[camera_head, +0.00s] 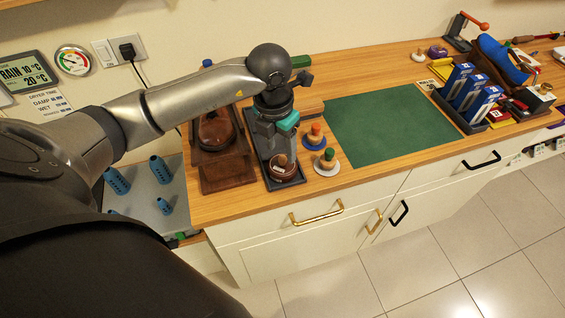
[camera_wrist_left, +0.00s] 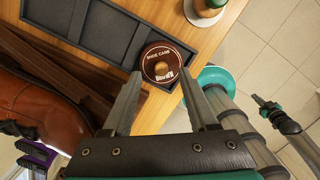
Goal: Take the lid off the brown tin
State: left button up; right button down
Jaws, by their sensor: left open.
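The brown tin (camera_head: 283,167) sits at the front end of a dark compartment tray (camera_head: 262,143) on the wooden counter. In the left wrist view the tin (camera_wrist_left: 165,75) shows its round top, a brown lid with a pale label ring reading "SHOE CARE". My left gripper (camera_head: 279,150) reaches down over the tray, close to the tin. In the left wrist view my left gripper (camera_wrist_left: 163,85) is open and empty, its fingers pointing towards the tin with one on each side in the picture. Whether they touch it I cannot tell.
A brown shoe (camera_head: 215,130) stands in a wooden box left of the tray.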

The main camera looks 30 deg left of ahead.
aim_at(282, 158)
pick_arm(q)
jog(key=shift+w+d+f, duration=0.1)
jog(key=shift+d+f, duration=0.05)
jog(key=shift+f, duration=1.35)
jog(key=shift+c, duration=0.3)
jog(key=shift+r, duration=0.1)
grip_shut()
